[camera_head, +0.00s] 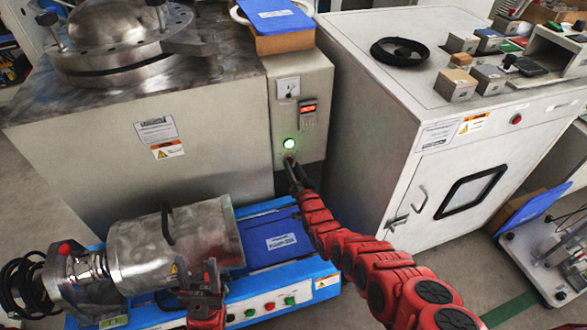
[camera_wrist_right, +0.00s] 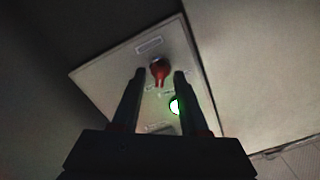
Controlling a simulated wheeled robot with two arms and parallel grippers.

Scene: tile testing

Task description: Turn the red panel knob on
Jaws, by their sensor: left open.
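The red panel knob (camera_wrist_right: 159,72) shows in the right wrist view on a pale control panel (camera_wrist_right: 100,80), its handle pointing toward the bottom of the picture. My right gripper (camera_wrist_right: 160,75) is open, with one dark finger on each side of the knob and a gap visible on both sides. In the head view my right gripper (camera_head: 291,166) is at the lower part of the panel, just below a lit green lamp (camera_head: 289,143), and the knob is hidden there. The lamp also glows in the wrist view (camera_wrist_right: 176,105). My left gripper (camera_head: 207,275) is open and apart from the panel.
A metal cylinder machine (camera_head: 175,245) on a blue base (camera_head: 300,276) stands below the panel, near my left gripper. A large white cabinet (camera_head: 375,120) stands close to the right of the panel. A metal-lidded tank unit (camera_head: 220,125) stands to its left.

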